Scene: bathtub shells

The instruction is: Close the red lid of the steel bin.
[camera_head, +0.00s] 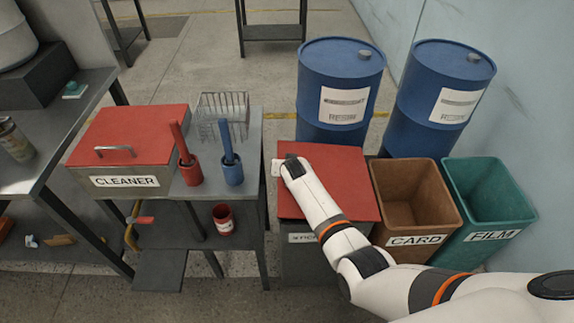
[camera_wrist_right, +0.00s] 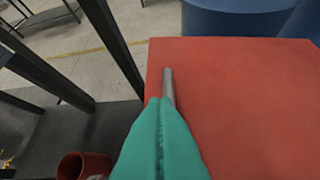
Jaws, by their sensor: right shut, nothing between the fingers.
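The steel bin (camera_head: 300,262) is a dark grey box between the bench and the brown bin, its front label (camera_head: 303,238) partly hidden by my right arm. Its red lid (camera_head: 347,178) lies over the bin's top and looks flat, with no gap visible at the front edge. The lid (camera_wrist_right: 235,100) also fills the right of the wrist view. My right gripper (camera_head: 287,166) is over the lid's left side, teal fingers (camera_wrist_right: 160,135) shut and empty. A short grey rod (camera_wrist_right: 168,85) shows at the fingertips against the lid. I cannot tell whether the fingers touch the lid. My left gripper is out of view.
A brown CARD bin (camera_head: 408,216) and a green FILM bin (camera_head: 484,215) stand open to the right. Blue drums (camera_head: 340,85) stand behind. On the left, a bench holds a red-lidded CLEANER box (camera_head: 133,148), cups with tools and a wire basket (camera_head: 222,108).

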